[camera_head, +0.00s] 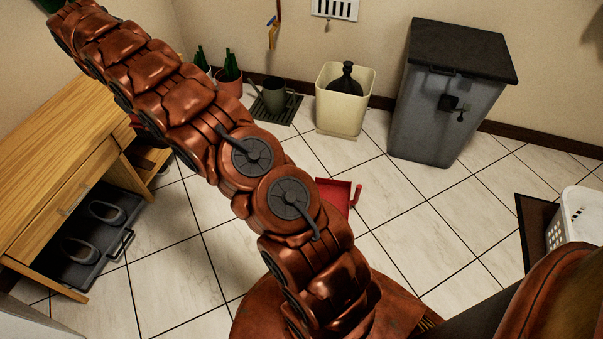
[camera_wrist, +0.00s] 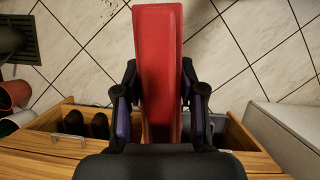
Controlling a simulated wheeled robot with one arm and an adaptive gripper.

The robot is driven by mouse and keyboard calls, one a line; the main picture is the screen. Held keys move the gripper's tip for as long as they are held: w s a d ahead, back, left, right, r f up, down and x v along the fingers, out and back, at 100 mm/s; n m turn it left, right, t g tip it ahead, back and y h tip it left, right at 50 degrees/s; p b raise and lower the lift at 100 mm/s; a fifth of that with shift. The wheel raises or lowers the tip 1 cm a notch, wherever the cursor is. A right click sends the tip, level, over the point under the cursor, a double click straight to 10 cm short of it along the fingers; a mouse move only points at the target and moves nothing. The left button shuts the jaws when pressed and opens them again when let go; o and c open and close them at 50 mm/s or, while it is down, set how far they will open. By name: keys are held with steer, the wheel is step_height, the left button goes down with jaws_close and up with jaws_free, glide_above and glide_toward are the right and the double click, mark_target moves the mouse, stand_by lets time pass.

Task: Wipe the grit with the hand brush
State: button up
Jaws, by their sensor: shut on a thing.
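My gripper (camera_wrist: 160,92) is shut on a long red hand brush (camera_wrist: 157,40) in the wrist view. The brush's red back points away from the gripper, with a dark finger on each side of it. Its bristles are not visible. My arm runs out of the head view at the upper left, so the gripper is not in that view. A red dustpan (camera_head: 332,192) lies on the white tiled floor, partly hidden behind my arm.
A wooden bench (camera_head: 60,135) with a dark shoe tray (camera_head: 88,265) stands at the left. A watering can (camera_head: 274,94), a cream bin (camera_head: 342,115) and a grey lidded bin (camera_head: 440,115) stand along the wall. A white basket (camera_head: 575,225) is at the right. Open floor lies between them.

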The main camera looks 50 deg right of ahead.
steer(key=d+f+m+y, duration=0.1)
steer(key=d+f+m, duration=0.1)
steer(key=f+m, duration=0.1)
steer(key=w+d+f+m+y, duration=0.1)
steer(key=d+f+m, duration=0.1)
steer(key=f, duration=0.4)
steer(key=shift+m+g, duration=0.4)
stand_by(0.9)
steer(key=shift+w+d+f+y, duration=0.3)
steer(key=shift+f, duration=0.05)
steer(key=shift+w+d+f+m, duration=0.1)
steer(key=shift+d+f+m, duration=0.2)
steer(key=shift+m, duration=0.2)
